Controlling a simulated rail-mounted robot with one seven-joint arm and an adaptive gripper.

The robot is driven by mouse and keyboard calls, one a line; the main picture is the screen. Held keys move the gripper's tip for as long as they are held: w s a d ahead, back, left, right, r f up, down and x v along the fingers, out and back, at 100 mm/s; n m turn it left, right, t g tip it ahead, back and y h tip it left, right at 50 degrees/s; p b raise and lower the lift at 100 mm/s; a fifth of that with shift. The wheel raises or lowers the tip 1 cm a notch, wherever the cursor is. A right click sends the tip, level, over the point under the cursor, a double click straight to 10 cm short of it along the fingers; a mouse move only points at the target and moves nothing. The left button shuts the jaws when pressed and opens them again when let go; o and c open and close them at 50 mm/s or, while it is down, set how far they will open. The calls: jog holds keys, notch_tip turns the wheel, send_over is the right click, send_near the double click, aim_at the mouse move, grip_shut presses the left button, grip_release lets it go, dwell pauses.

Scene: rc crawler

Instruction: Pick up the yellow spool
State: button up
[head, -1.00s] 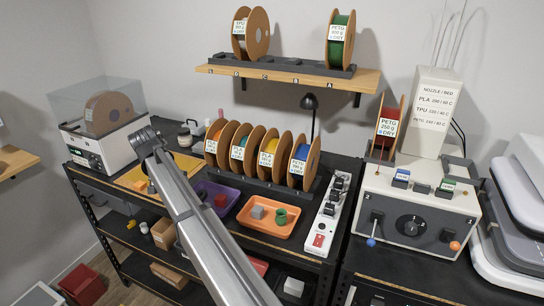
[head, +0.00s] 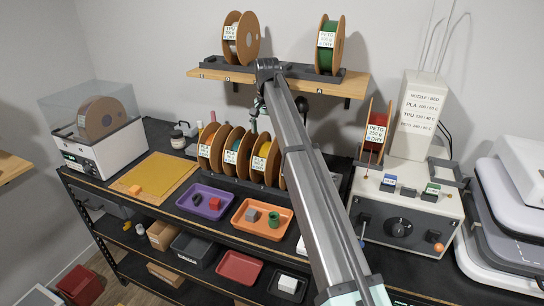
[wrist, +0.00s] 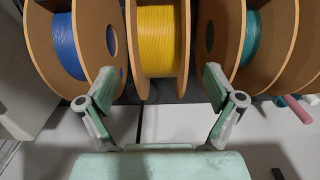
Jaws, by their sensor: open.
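The yellow spool (wrist: 157,40) is at the top centre of the wrist view, its tan flanges upright. In the head view the yellow spool (head: 265,149) stands in the bench rack, partly hidden by my arm. My gripper (wrist: 160,82) is open and empty. Its fingers are spread to either side of the yellow spool in the picture, and contact cannot be told. In the head view my gripper (head: 257,108) hangs above the rack, small and partly hidden. The blue spool (wrist: 66,45) is left of the yellow one in the wrist view, the teal spool (wrist: 249,40) right.
The spools stand close together in the dark rack. A wall shelf (head: 285,81) with a white and a green spool is just above. A purple tray (head: 184,202) and an orange tray (head: 240,222) lie in front. A red spool (head: 374,133) stands at right.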

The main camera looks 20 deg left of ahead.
aim_at(268, 147)
jog(key=shift+f, duration=0.85)
jog(key=shift+w+f+p, duration=0.15)
jog(key=shift+f+p, duration=0.6)
jog(key=shift+f, duration=0.6)
jog(key=shift+w+f+p, duration=0.15)
jog(key=shift+f+p, duration=0.55)
jog(key=shift+f, duration=0.65)
jog(key=c, duration=1.6)
grip_shut()
jog(key=shift+r, duration=0.2)
